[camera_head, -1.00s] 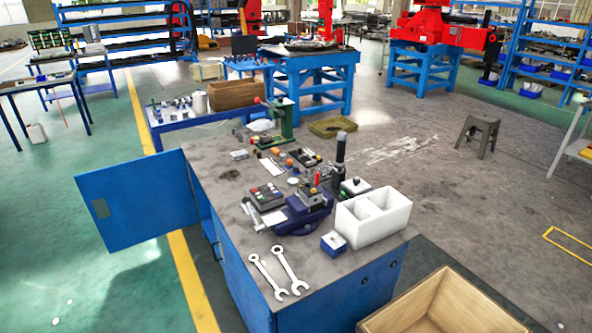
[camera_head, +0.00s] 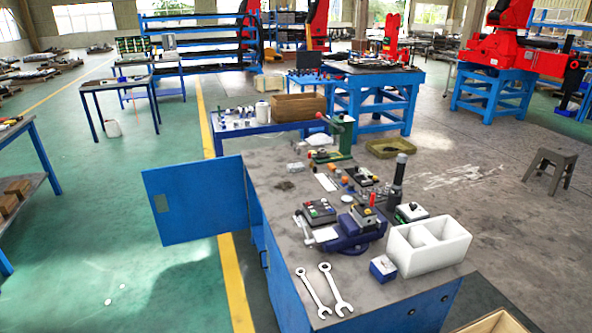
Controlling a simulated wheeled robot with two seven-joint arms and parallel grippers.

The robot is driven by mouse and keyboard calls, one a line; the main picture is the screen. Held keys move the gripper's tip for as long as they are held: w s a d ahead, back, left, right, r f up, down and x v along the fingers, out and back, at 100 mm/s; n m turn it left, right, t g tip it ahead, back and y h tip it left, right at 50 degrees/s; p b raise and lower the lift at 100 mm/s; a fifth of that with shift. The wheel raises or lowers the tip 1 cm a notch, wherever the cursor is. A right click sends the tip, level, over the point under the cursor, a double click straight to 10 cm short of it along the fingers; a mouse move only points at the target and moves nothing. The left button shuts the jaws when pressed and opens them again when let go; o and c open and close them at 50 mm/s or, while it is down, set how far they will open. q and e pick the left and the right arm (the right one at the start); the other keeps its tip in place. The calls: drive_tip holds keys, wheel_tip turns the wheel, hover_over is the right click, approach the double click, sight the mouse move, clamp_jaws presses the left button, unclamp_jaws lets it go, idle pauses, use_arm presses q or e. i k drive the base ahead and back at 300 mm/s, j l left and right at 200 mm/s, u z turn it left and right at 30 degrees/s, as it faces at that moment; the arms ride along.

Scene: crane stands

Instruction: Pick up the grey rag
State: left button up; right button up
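A small dark grey patch (camera_head: 284,186) lies flat on the grey top of the blue workbench (camera_head: 272,222), near its left edge. It may be the grey rag, but it is too small to tell from a stain. A whitish crumpled thing (camera_head: 318,139) shows behind the bench, left of the green stand; I cannot tell if it is cloth. Neither of my grippers is in view.
The bench holds two wrenches (camera_head: 325,291), a white divided box (camera_head: 430,246), a blue vise (camera_head: 350,233) and several small tools. Its blue door (camera_head: 196,199) stands open to the left. A wooden crate (camera_head: 497,322) is at the lower right. Green floor (camera_head: 130,240) at left is clear.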

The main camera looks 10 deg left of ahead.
sight(298, 166)
drive_tip(key=i+j+u, duration=0.1)
drive_tip(key=j+u, duration=0.35)
drive_tip(key=i+j+u, duration=0.3)
drive_tip(key=i+j, duration=0.4)
drive_tip(key=i+j+u, duration=0.35)
drive_tip(key=i+j, duration=0.35)
drive_tip(key=i+z, duration=0.3)
drive_tip(key=i+j+z, duration=0.15)
drive_tip(key=i+z, duration=0.15)
drive_tip(key=i, duration=0.2)
drive_tip(key=i+j+z, duration=0.2)
drive_tip(key=i+z, duration=0.35)
drive_tip(key=z, duration=0.3)
drive_tip(key=i+j+z, duration=0.15)
drive_tip(key=z, duration=0.3)
drive_tip(key=i+j+z, duration=0.2)
drive_tip(key=z, duration=0.3)
drive_tip(key=i+j+z, duration=0.2)
drive_tip(key=z, duration=0.25)
drive_tip(key=j+z, duration=0.35)
drive_tip(key=z, duration=0.15)
drive_tip(key=i+j+z, duration=0.15)
drive_tip(key=j+z, duration=0.2)
drive_tip(key=i+j+z, duration=0.15)
drive_tip(key=j+z, duration=0.2)
drive_tip(key=j, duration=0.1)
